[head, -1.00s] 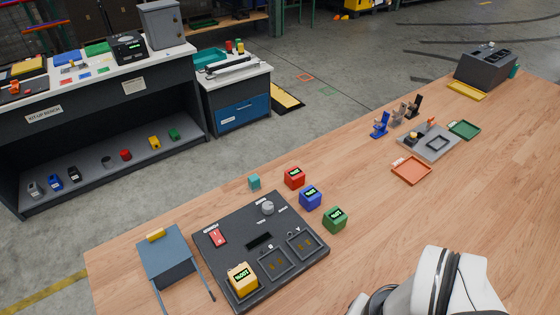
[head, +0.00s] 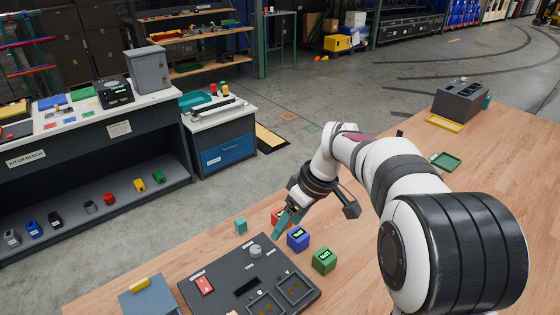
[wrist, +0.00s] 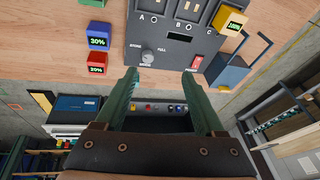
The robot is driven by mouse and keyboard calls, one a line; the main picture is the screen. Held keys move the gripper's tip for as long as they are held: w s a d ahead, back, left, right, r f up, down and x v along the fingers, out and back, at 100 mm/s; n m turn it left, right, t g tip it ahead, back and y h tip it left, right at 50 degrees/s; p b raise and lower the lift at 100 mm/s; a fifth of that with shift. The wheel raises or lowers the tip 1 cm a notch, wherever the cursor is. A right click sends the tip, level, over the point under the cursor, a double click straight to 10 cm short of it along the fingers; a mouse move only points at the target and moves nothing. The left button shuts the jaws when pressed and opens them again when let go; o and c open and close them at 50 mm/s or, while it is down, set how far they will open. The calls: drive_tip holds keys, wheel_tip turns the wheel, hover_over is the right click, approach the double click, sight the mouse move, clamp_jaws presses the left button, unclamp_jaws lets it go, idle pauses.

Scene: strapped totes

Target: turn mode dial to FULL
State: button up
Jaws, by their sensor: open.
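The mode dial is a round grey knob (head: 256,252) on the far part of the dark control panel (head: 215,300). In the wrist view the dial (wrist: 148,57) stands just beyond my fingertips, with small labels on either side, one seeming to read FULL. Its pointer direction is too small to tell. My gripper (head: 281,227) is above the panel's far edge, beside the dial and in front of the red cube. In the wrist view my gripper (wrist: 160,74) has its two green fingers wide apart with nothing between them. The fingers do not appear to touch the dial.
A red cube (wrist: 96,64), a blue cube (head: 298,238) and a green cube (head: 324,261) stand right of the panel. A teal block (head: 241,225) sits near the far table edge. A red switch (head: 204,285) is on the panel. A yellow cube (wrist: 231,21) shows there too.

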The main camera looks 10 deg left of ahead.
sight(256, 249)
drive_tip(key=w+a+f+n, duration=0.1)
drive_tip(key=w+a+f, duration=0.1)
drive_tip(key=f, duration=0.4)
drive_tip(key=w+a+f+n, duration=0.1)
drive_tip(key=w+a+f, duration=0.1)
drive_tip(key=f, duration=0.4)
drive_tip(key=w+a+f+n, duration=0.1)
drive_tip(key=w+a+f, duration=0.1)
drive_tip(key=a+f, duration=0.2)
drive_tip(key=shift+w+a+f+n, duration=0.15)
drive_tip(key=shift+a+f, duration=0.05)
drive_tip(key=shift+f, duration=0.35)
drive_tip(key=shift+w+a+f+n, duration=0.1)
drive_tip(key=shift+a+f+n, duration=0.05)
drive_tip(key=shift+f, duration=0.4)
drive_tip(key=shift+c, duration=0.2)
clamp_jaws()
